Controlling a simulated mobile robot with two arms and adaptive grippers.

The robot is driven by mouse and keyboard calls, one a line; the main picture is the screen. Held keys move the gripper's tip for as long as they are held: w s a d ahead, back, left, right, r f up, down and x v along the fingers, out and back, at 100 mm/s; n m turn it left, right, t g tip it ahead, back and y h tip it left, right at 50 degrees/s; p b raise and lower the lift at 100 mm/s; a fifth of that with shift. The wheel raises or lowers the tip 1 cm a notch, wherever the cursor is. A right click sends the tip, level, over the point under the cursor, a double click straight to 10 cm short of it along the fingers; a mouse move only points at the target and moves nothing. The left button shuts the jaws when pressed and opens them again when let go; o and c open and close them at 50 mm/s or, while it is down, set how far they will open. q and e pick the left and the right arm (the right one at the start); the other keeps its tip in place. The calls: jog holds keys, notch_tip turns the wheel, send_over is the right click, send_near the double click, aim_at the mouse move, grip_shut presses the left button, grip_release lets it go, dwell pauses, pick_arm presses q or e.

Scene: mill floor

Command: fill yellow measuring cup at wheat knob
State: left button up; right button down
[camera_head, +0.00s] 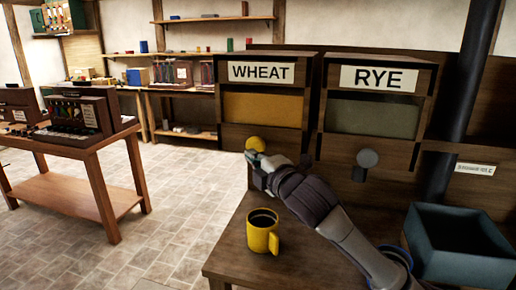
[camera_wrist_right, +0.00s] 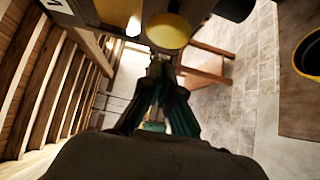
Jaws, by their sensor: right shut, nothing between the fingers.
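The yellow measuring cup (camera_head: 262,232) stands upright on the wooden table below the wheat dispenser, its handle toward the front right. Its inside looks dark. Part of its rim shows at the right edge of the right wrist view (camera_wrist_right: 312,55). The yellow wheat knob (camera_head: 256,144) sits on the front of the bin labelled WHEAT (camera_head: 262,72). My right gripper (camera_head: 255,160) is shut and empty, just below the knob; I cannot tell if it touches. In the right wrist view the knob (camera_wrist_right: 169,31) is just beyond the closed fingertips (camera_wrist_right: 158,68). My left gripper is not in view.
The RYE bin (camera_head: 378,78) with its grey knob (camera_head: 367,158) stands right of the wheat bin. A dark teal box (camera_head: 460,245) is at the table's right, beside a dark pipe (camera_head: 462,100). Another table (camera_head: 70,150) stands at left, with open tiled floor between.

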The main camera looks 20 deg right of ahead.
aim_at(264, 147)
jog(key=shift+w+d, duration=1)
jog(key=shift+w, duration=0.15)
jog(key=shift+r+p, duration=0.1)
jog(key=shift+p, duration=0.25)
jog(key=shift+w+d+r+p, duration=0.15)
jog(key=shift+w+d+p, duration=0.5)
jog(key=shift+w, duration=0.25)
jog(key=shift+w+d, duration=0.3)
jog(key=shift+w, duration=0.1)
jog(key=shift+d, duration=0.1)
dwell(4.4)
